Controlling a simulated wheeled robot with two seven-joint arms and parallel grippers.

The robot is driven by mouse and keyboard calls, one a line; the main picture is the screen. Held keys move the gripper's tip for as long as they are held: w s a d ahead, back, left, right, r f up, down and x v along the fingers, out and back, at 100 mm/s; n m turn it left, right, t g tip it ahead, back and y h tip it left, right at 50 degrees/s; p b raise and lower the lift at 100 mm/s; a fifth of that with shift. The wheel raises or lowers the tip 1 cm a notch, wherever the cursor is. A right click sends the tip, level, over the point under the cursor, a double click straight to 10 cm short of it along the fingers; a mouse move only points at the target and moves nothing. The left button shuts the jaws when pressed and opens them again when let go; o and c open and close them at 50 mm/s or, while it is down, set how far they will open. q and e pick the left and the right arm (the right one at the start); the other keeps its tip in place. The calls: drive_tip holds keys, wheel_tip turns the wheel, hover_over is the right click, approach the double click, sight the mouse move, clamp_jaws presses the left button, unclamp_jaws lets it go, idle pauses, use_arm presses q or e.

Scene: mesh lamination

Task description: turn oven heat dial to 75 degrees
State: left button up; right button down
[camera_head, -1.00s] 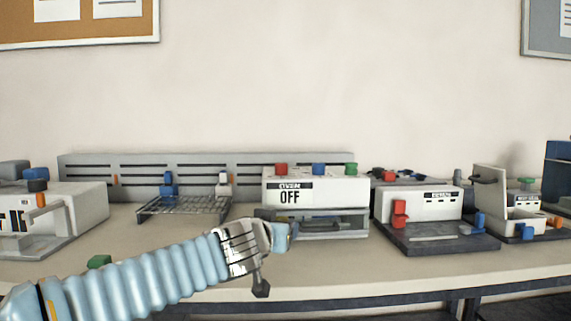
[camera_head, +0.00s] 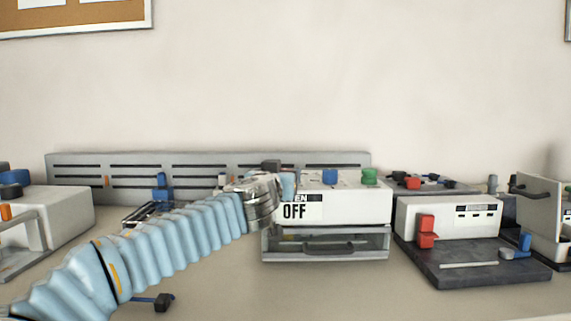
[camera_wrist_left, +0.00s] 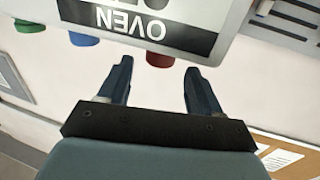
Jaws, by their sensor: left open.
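The white oven (camera_head: 350,207) stands mid-bench, and its label (camera_head: 294,211) reads OFF. Its blue dial (camera_head: 330,176) and green dial (camera_head: 369,176) show on top. The red dial is hidden behind my left gripper (camera_head: 280,174) in the head view. In the left wrist view, which is inverted, the red dial (camera_wrist_left: 158,60) appears between the two open fingertips of my left gripper (camera_wrist_left: 158,66). I cannot tell whether they touch it. The blue dial (camera_wrist_left: 83,39) and green dial (camera_wrist_left: 30,25) are to the left there. My right gripper is not in view.
A grey slotted panel (camera_head: 110,168) runs behind the oven. A white machine (camera_head: 55,215) is at the left. Bare bench (camera_head: 310,285) lies in front of the oven.

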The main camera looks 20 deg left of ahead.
use_arm(q)
drive_tip(key=w+p, duration=0.1)
drive_tip(key=w, duration=0.3)
drive_tip(key=shift+w+a+r, duration=0.1)
drive_tip(key=shift+w, duration=0.35)
drive_tip(key=shift+c, duration=0.3)
drive_tip(key=c, duration=0.9)
